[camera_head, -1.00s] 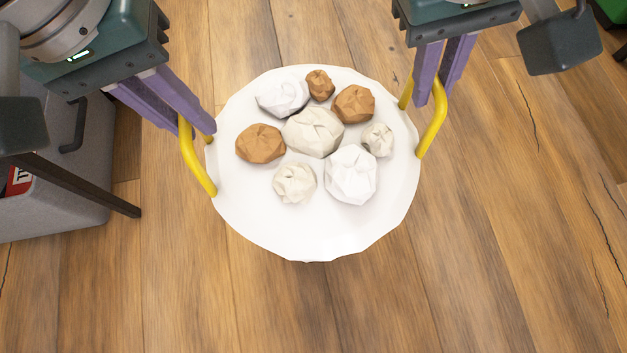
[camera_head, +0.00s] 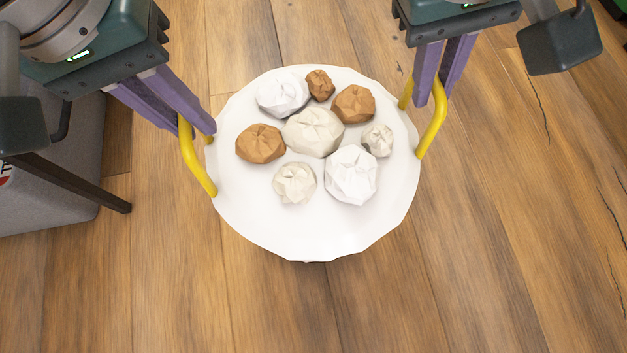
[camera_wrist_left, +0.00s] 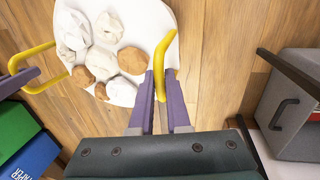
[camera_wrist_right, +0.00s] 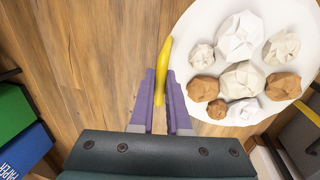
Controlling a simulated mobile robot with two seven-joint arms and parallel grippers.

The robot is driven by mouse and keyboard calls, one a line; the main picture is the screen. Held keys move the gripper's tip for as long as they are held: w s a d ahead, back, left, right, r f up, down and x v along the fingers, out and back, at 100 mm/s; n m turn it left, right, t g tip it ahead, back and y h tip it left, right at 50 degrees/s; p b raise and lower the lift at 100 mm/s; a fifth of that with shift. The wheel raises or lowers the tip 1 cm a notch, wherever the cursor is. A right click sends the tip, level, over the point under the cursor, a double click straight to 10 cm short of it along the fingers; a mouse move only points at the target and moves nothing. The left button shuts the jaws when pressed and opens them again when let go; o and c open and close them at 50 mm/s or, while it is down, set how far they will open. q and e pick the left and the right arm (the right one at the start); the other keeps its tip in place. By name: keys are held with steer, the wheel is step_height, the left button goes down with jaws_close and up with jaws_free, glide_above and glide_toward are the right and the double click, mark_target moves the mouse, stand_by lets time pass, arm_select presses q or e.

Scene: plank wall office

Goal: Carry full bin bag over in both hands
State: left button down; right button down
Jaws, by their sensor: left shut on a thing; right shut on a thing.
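The full bin bag (camera_head: 300,230) is white and round, seen from above in the head view, with several crumpled white, cream and brown paper balls on top. It has a yellow handle on each side. My left gripper (camera_head: 197,135) is shut on the left yellow handle (camera_head: 194,168). My right gripper (camera_head: 431,98) is shut on the right yellow handle (camera_head: 436,125). The bag hangs level between the two grippers, above the wooden floor. In the left wrist view the left handle (camera_wrist_left: 161,62) lies between the purple fingers; the right wrist view shows the right handle (camera_wrist_right: 163,72) likewise.
A grey cabinet (camera_head: 75,185) with a dark handle stands at the left. Green and blue bins (camera_wrist_right: 22,155), one lettered "PAPER", show at the left of the right wrist view. The plank floor (camera_head: 330,310) in front of the bag is clear.

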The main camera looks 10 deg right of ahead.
arm_select(q)
steer(key=c, duration=1.3)
jaws_free()
steer(key=shift+f, duration=0.4)
steer(key=shift+c, duration=0.2)
arm_select(e)
steer(key=c, duration=1.3)
jaws_free()
steer(key=shift+f, duration=0.4)
steer(key=shift+c, duration=0.2)
arm_select(q)
steer(key=shift+o, duration=0.7)
steer(key=shift+r, duration=0.15)
arm_select(e)
steer(key=shift+o, duration=0.7)
steer(key=shift+r, duration=0.15)
arm_select(q)
steer(key=o, duration=0.3)
steer(key=shift+w, duration=0.1)
arm_select(e)
steer(key=o, duration=0.3)
steer(key=shift+w, duration=0.1)
